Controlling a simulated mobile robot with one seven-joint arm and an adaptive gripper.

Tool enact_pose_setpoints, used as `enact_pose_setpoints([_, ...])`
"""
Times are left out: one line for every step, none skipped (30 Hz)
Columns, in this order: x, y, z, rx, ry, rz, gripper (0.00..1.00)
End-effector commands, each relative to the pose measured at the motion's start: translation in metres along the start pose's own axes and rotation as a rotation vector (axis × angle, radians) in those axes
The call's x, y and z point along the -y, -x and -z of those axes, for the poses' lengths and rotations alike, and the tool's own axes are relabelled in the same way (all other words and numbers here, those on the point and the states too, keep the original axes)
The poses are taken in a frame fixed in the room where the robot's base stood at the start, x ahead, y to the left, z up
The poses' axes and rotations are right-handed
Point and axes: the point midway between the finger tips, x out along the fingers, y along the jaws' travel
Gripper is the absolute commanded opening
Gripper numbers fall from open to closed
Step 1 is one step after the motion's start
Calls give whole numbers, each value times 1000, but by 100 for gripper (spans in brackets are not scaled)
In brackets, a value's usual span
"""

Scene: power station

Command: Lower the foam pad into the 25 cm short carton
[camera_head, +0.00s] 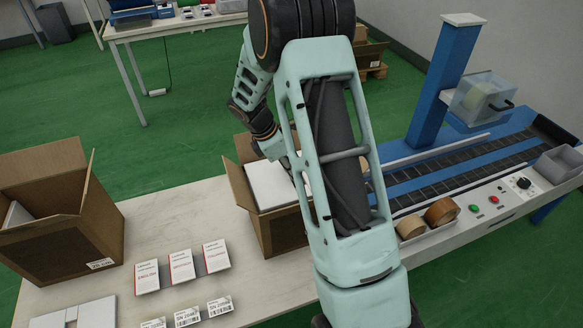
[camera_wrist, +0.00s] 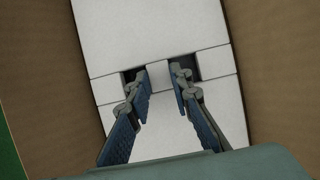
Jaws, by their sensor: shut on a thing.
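The white foam pad (camera_wrist: 158,30) has two dark square slots with a narrow bridge between them. My gripper (camera_wrist: 159,78) has a finger in each slot and is shut on that bridge. The pad lies between the brown walls of an open carton (camera_wrist: 30,80). In the head view the white pad (camera_head: 268,186) shows in the mouth of the middle carton (camera_head: 285,231), with its flaps open. My arm hides the carton's right side and my fingers there. How deep the pad sits cannot be told.
A second open carton (camera_head: 62,245) with something white inside stands at the left. Several white boxes (camera_head: 181,266) and label cards lie at the front, near a white slotted piece (camera_head: 75,315). Tape rolls (camera_head: 441,212) and a conveyor (camera_head: 450,165) are at the right.

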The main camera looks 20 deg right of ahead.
Motion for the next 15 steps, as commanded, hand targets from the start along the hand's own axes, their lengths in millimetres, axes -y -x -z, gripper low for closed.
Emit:
enact_pose_setpoints([0,-1,0,0,0,0,4])
enact_pose_setpoints([0,-1,0,0,0,0,4])
enact_pose_setpoints([0,-1,0,0,0,0,4])
enact_pose_setpoints([0,-1,0,0,0,-1,4])
enact_pose_setpoints([0,-1,0,0,0,-1,4])
enact_pose_setpoints([0,-1,0,0,0,0,4])
enact_pose_setpoints([0,-1,0,0,0,0,4])
enact_pose_setpoints([0,-1,0,0,0,0,22])
enact_pose_setpoints([0,0,0,0,0,0,26])
enact_pose_setpoints([0,0,0,0,0,0,29])
enact_pose_setpoints([0,0,0,0,0,0,33])
enact_pose_setpoints([0,0,0,0,0,0,37])
enact_pose_setpoints([0,0,0,0,0,0,40])
enact_pose_setpoints([0,0,0,0,0,0,40])
enact_pose_setpoints([0,0,0,0,0,0,40])
